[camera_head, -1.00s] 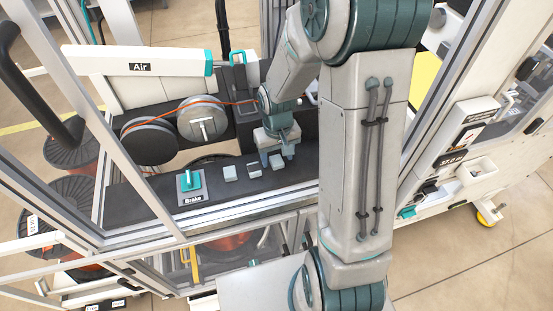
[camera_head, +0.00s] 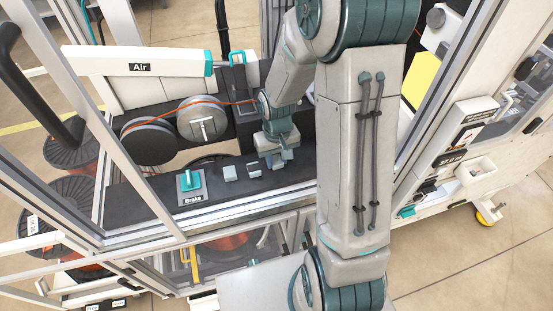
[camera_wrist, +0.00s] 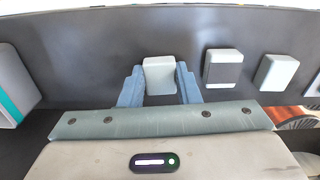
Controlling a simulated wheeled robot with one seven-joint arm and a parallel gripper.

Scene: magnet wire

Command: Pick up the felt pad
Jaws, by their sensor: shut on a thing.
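The felt pad (camera_wrist: 159,75), as I take it, is a small pale grey block with rounded edges. In the wrist view it sits between the two blue-grey fingers of my gripper (camera_wrist: 160,88), which are shut on its sides. In the head view my gripper (camera_head: 278,161) is low over the dark shelf, at the right end of a row of small blocks. The pad is mostly hidden there by the fingers. I cannot tell whether it still touches the shelf.
A pale block with a dark band (camera_head: 254,170) and a plain pale block (camera_head: 229,173) lie left of my gripper on the dark shelf (camera_head: 150,199). A teal-handled Brake switch (camera_head: 190,182) stands further left. Wire spools (camera_head: 203,121) and an orange wire are behind.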

